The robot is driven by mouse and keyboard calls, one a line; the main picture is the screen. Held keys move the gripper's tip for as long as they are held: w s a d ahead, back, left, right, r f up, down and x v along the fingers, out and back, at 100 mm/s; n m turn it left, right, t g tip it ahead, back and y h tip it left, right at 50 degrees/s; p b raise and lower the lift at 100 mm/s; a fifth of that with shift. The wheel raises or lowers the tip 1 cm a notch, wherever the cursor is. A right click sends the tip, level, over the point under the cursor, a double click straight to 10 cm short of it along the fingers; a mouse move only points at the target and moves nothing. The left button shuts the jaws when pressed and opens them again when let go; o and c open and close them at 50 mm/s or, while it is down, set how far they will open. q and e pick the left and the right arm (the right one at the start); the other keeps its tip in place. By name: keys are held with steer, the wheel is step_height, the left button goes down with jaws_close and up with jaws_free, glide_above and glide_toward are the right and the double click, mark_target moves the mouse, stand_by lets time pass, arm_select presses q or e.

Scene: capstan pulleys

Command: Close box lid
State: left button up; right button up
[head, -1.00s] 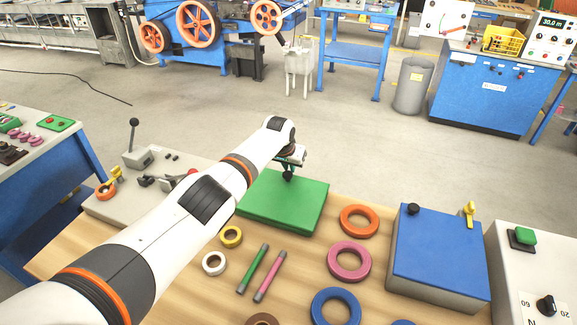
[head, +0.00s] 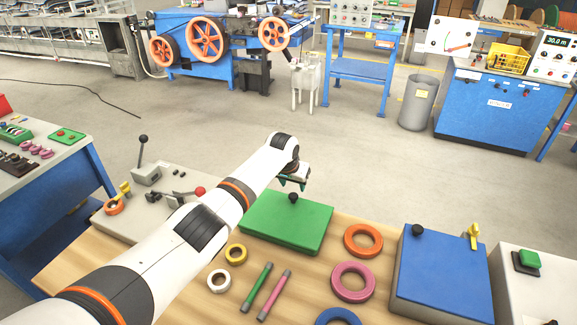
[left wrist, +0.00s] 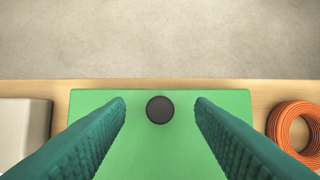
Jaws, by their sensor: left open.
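A green box lid (head: 287,222) with a round black knob (head: 293,197) lies flat and level near the far edge of the wooden table. What is under it is hidden. My left gripper (head: 294,183) is open and empty just above the knob. In the left wrist view the knob (left wrist: 160,109) sits between the two spread teal fingers (left wrist: 160,100), with a gap on both sides. My right gripper is out of view.
A blue-topped box (head: 445,267) with a black knob and yellow latch stands at the right. Orange (head: 363,241) and pink (head: 352,282) rings lie between it and the green lid. A grey lever panel (head: 150,205) stands left. Green and pink rods lie in front.

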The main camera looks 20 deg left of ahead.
arm_select(q)
steer(key=v, duration=0.9)
steer(key=shift+b, duration=0.4)
